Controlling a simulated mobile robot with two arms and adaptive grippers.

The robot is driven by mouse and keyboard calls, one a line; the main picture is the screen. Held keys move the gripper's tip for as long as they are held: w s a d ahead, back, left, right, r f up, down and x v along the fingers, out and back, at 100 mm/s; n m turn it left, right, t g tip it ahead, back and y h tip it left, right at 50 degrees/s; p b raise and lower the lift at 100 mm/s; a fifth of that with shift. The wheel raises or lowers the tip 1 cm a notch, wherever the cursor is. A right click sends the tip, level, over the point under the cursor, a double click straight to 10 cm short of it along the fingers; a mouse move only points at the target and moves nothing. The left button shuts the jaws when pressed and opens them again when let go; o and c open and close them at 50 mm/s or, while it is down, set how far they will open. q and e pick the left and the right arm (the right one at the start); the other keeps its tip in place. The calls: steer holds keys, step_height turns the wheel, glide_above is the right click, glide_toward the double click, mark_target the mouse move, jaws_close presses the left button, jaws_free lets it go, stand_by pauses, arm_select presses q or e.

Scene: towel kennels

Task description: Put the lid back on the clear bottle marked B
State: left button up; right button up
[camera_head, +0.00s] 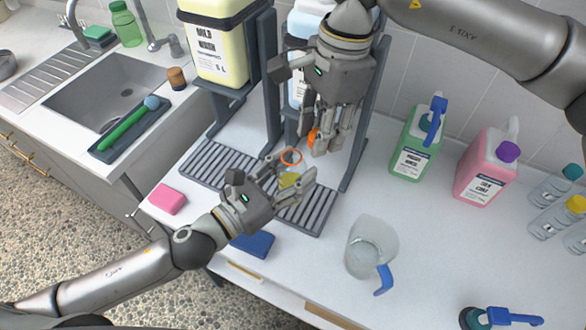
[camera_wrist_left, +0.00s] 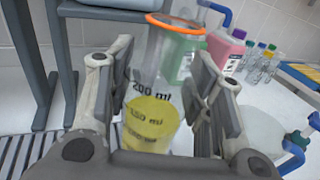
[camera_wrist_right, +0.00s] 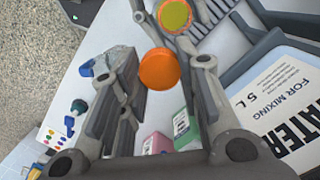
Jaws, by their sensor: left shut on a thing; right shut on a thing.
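My left gripper (camera_head: 280,188) is shut on a clear graduated vessel (camera_wrist_left: 144,85) with an open orange rim and yellow liquid inside. It also shows in the head view (camera_head: 290,172), above the slatted rack. My right gripper (camera_head: 325,142) is shut on an orange round lid-like disc (camera_wrist_right: 158,68), which also shows in the head view (camera_head: 313,137). The disc is near the vessel's rim, apart from it in the right wrist view. Several small clear bottles (camera_head: 548,188) stand at the far right, with teal and yellow caps showing. I cannot read a B on any of them.
The grey rack (camera_head: 215,170) lies below my grippers. A stand holds the yellow mild wash container (camera_head: 222,55) and a water container (camera_wrist_right: 275,100). A clear jug (camera_head: 370,248), green container (camera_head: 412,150) and pink container (camera_head: 486,170) stand right. The counter between them is clear.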

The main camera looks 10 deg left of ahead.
mark_target(292, 150)
steer(key=a+r+m, duration=0.1)
steer(key=a, duration=0.1)
steer(key=a+r+m, duration=0.2)
steer(key=shift+a+r+m, duration=0.25)
steer(key=shift+m, duration=0.05)
steer(key=shift+f, duration=0.15)
steer(key=shift+f, duration=1.9)
steer(key=shift+t, duration=0.3)
steer(key=shift+f, duration=0.85)
steer(key=shift+f, duration=0.55)
